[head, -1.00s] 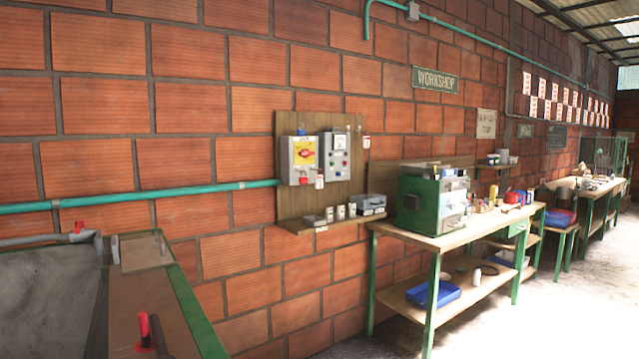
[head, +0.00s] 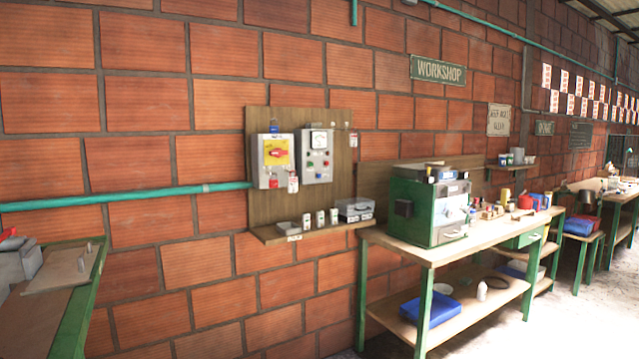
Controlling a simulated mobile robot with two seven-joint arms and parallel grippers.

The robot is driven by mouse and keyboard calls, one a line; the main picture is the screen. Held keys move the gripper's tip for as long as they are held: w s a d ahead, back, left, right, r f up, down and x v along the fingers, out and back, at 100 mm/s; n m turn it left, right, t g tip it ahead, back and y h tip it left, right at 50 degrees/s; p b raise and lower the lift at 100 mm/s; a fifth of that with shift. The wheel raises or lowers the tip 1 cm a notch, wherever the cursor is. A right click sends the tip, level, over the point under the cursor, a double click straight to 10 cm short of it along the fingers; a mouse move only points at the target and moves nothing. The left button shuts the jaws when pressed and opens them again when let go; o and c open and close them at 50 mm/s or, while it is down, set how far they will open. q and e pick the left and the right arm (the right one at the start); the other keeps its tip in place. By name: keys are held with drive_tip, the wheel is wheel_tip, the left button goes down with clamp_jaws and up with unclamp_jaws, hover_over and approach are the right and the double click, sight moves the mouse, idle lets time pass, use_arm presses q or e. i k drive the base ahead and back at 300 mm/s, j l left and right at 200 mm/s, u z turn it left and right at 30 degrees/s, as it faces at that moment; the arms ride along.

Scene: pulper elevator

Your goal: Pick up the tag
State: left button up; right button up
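A small white tag (head: 293,183) hangs at the lower right edge of the grey switch box with the yellow plate and red rotary handle (head: 276,153). A red padlock (head: 273,181) hangs beside the tag at the bottom of the box. Several small white tag-like blocks (head: 320,218) stand on the wooden shelf (head: 270,235) below. Another small pale label (head: 353,139) shows at the right edge of the wooden backboard (head: 233,190). Which of these is the task's tag I cannot tell. Neither of my grippers shows in this view.
A grey control box with a gauge (head: 316,160) is beside the switch box. A workbench (head: 480,240) carrying a green machine (head: 430,205) stands to the right. A green-edged bench or machine (head: 75,300) is at lower left. Clear concrete floor (head: 560,320) is at lower right.

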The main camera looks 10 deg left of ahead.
sight(293, 181)
drive_tip(key=i+u, duration=0.2)
drive_tip(key=i, duration=0.35)
drive_tip(key=i+l+u, duration=0.2)
drive_tip(key=i, duration=0.3)
drive_tip(key=i+l+u, duration=0.2)
drive_tip(key=i, duration=0.3)
